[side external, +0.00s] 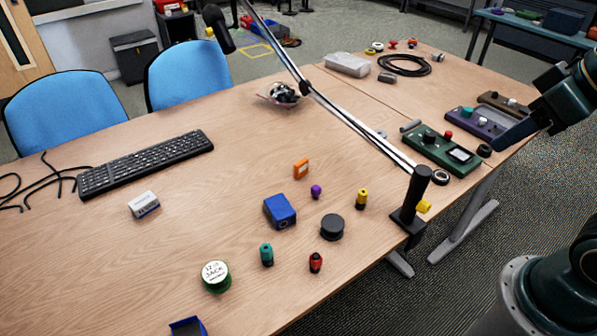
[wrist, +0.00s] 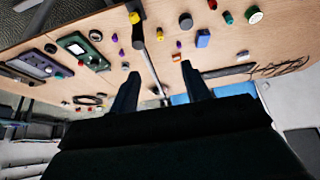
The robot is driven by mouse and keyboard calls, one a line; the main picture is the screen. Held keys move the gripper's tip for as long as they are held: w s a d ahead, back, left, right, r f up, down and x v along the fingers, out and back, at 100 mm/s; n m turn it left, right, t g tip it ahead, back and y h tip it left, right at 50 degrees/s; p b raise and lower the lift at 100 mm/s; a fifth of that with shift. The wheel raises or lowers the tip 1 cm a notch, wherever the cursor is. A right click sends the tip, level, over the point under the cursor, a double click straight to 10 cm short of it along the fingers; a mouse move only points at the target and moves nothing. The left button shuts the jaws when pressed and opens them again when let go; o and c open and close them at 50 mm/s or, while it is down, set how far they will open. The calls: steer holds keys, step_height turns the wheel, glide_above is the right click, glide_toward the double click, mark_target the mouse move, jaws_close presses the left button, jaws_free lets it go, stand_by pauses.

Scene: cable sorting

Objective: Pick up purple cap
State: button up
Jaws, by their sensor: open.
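The purple cap (side external: 316,191) is small and stands on the wooden table, between the orange block (side external: 301,169) and the blue box (side external: 280,211). In the wrist view it shows as a small purple spot (wrist: 179,45) beyond my fingertips. My gripper (wrist: 158,76) is open, with nothing between its two dark fingers. In the side view, my dark arm reaches in from the right, above the devices at the table's right end. It is well apart from the cap.
A lamp clamp (side external: 411,207) and its long boom (side external: 345,118) stand between my arm and the cap. A black disc (side external: 332,228) and yellow (side external: 362,198), teal (side external: 266,255) and red (side external: 316,262) pieces lie nearby. A green device (side external: 440,150) is at right.

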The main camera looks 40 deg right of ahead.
steer(key=w+d+f+m+g, duration=0.1)
steer(key=w+d+m, duration=0.2)
steer(key=w, duration=0.3)
steer(key=w+d+f+m+g+y, duration=0.1)
steer(key=w+d+f+m+g, duration=0.1)
steer(key=w+d+m, duration=0.3)
steer(key=w+d+f+g, duration=0.1)
steer(key=w+d, duration=0.1)
steer(key=w, duration=0.6)
steer(key=w+d+f+m+g+y, duration=0.15)
steer(key=d+f+m, duration=0.25)
steer(key=d+f, duration=0.5)
steer(key=w+d+f+m+g+y, duration=0.1)
steer(key=w+d+f+m+y, duration=0.2)
steer(key=d+f, duration=0.7)
steer(key=shift+m+h, duration=0.45)
steer(key=shift+m, duration=0.25)
steer(key=shift+w+a+r+x, duration=0.1)
steer(key=shift+a+x, duration=0.1)
steer(key=shift+x, duration=1.7)
steer(key=shift+w+a+r+x, duration=0.1)
steer(key=shift+a+x, duration=0.15)
steer(key=shift+x, duration=1.6)
steer(key=shift+w+a+r+x, duration=0.1)
steer(key=shift+w+a+x, duration=0.1)
steer(key=shift+x, duration=1.7)
steer(key=shift+s+f, duration=0.1)
steer(key=shift+x, duration=2.55)
steer(key=shift+s, duration=0.1)
